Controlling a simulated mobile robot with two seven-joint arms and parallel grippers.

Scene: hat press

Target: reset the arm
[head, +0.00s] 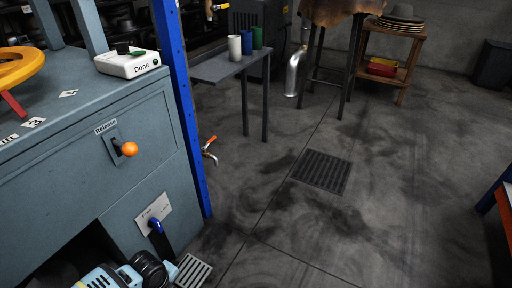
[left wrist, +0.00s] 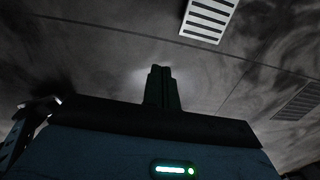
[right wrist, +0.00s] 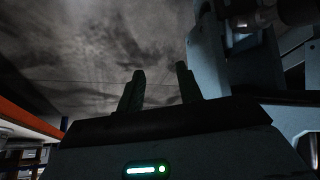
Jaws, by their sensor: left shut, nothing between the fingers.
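My left gripper (left wrist: 160,88) shows in the left wrist view with its fingers together and nothing between them, above the dark floor. My right gripper (right wrist: 161,80) shows in the right wrist view with its fingers apart and empty. Neither gripper's fingers show in the head view; part of my left arm is at its bottom left. The grey-blue press cabinet (head: 60,160) fills the left of the head view. It has a lever with an orange knob (head: 129,149) marked "Release" and a blue-handled lever (head: 156,226) lower down.
A white "Done" box (head: 128,64) sits on the cabinet. A blue post (head: 180,100) stands at its corner. A light slotted plate (head: 192,271) lies low beside the cabinet and shows in the left wrist view (left wrist: 208,18). The floor around the drain grate (head: 321,171) is open.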

